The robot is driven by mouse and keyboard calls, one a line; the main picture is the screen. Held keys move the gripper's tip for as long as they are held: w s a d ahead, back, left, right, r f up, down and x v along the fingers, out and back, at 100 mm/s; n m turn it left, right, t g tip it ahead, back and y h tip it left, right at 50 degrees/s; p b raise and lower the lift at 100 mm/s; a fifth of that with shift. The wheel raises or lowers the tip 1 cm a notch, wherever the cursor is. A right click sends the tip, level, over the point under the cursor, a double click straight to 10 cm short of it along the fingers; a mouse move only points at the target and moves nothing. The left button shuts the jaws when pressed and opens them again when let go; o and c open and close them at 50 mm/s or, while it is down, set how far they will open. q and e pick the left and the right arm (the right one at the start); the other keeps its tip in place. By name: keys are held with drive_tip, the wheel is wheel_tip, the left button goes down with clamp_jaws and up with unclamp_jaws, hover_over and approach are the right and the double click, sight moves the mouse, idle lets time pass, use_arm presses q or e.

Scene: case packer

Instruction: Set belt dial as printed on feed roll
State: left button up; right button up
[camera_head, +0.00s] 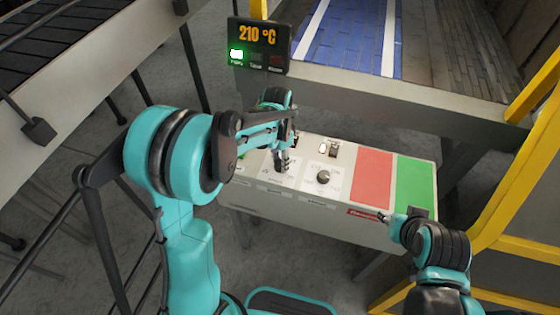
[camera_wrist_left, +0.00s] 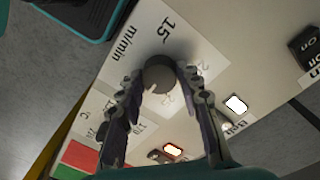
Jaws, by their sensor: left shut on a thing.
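The control panel (camera_head: 240,197) is a pale box with dials, switches and a red and a green area on top. The belt dial (camera_wrist_left: 160,75) is a round grey knob in the left wrist view, beside a printed "15" and "m/min". My left gripper (camera_wrist_left: 166,80) has its two fingers on either side of this knob and is shut on it; in the head view the left gripper (camera_head: 282,165) points down at the panel and hides the knob. A second dial (camera_head: 323,177) stands to its right. My right gripper (camera_head: 386,217) is at the panel's front right edge. I cannot make out a feed roll.
A display (camera_head: 258,46) reads 210 °C with a green light lit. A blue conveyor belt (camera_head: 345,40) runs behind the panel. A yellow frame (camera_head: 520,190) stands at the right. In the left wrist view, a black switch marked "On" (camera_wrist_left: 305,45) and a lit white lamp (camera_wrist_left: 236,104) are near the knob.

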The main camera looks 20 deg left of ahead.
use_arm(q)
drive_tip(key=m, duration=0.5)
drive_tip(key=shift+m, duration=0.4)
idle(0.4)
drive_tip(key=o, duration=1.2)
drive_tip(key=shift+c, duration=0.2)
wheel_tip(320, 180, up, 12)
drive_tip(key=shift+w, duration=0.35)
